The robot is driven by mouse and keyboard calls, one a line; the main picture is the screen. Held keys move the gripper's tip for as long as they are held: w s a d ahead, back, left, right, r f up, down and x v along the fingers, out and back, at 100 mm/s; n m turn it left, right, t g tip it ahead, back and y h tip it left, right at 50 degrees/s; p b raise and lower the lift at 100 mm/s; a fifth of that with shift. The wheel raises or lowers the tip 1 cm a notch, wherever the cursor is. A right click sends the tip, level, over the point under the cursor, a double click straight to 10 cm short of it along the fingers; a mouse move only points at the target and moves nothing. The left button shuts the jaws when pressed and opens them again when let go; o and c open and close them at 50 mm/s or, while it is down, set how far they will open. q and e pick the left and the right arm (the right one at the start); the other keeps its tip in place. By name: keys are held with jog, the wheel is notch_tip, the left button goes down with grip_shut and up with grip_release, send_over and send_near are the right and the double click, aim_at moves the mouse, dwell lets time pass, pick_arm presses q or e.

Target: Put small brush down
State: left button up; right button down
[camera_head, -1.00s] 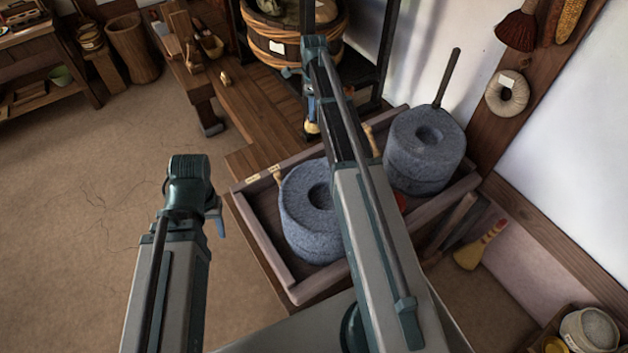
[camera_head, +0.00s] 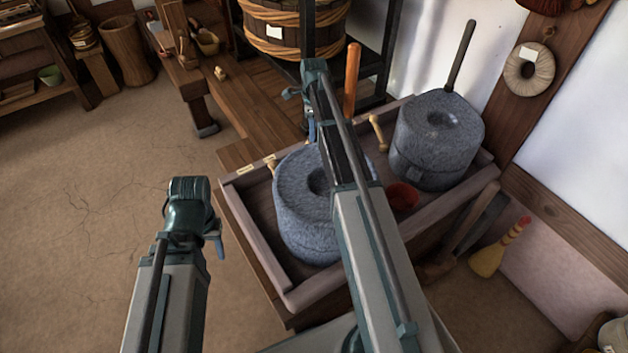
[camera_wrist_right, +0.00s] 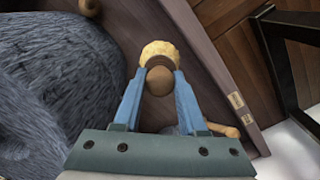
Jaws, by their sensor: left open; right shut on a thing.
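My right gripper (camera_wrist_right: 158,88) is shut on the small brush in the right wrist view. The brush shows a round brown handle end between the blue fingers and pale yellow bristles (camera_wrist_right: 159,49) beyond it. It is over or in the wooden tray (camera_wrist_right: 205,65), between a grey millstone (camera_wrist_right: 45,80) and the tray wall; I cannot tell whether it touches the floor. In the head view the right gripper (camera_head: 311,128) is near the tray's back edge, and the brush is not clearly visible. My left gripper (camera_head: 217,243) is open and empty, left of the tray.
The tray (camera_head: 248,229) holds two millstones, one at left (camera_head: 300,215) and one at right (camera_head: 437,140) with an upright dark handle. A red bowl (camera_head: 403,197) lies between them. An orange handle (camera_head: 352,78) stands behind. A yellow brush (camera_head: 490,258) lies right. The floor at left is clear.

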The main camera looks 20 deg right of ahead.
pick_arm(q)
jog(key=shift+f+b, duration=0.3)
jog(key=shift+f, duration=0.5)
pick_arm(e)
jog(key=shift+f, duration=0.8)
pick_arm(q)
jog(key=shift+f, duration=0.1)
notch_tip(320, 180, down, 10)
jog(key=b, duration=1)
pick_arm(e)
notch_tip(320, 180, down, 10)
jog(key=shift+r, duration=0.1)
pick_arm(q)
jog(key=shift+a, duration=0.1)
pick_arm(e)
jog(key=shift+f, duration=0.25)
jog(key=shift+c, duration=2.3)
grip_release()
jog(key=shift+r, duration=0.1)
jog(key=shift+r, duration=0.1)
pick_arm(q)
notch_tip(320, 180, up, 12)
jog(key=p, duration=1.2)
jog(key=shift+r, duration=0.2)
pick_arm(e)
notch_tip(320, 180, up, 12)
jog(key=shift+r, duration=0.1)
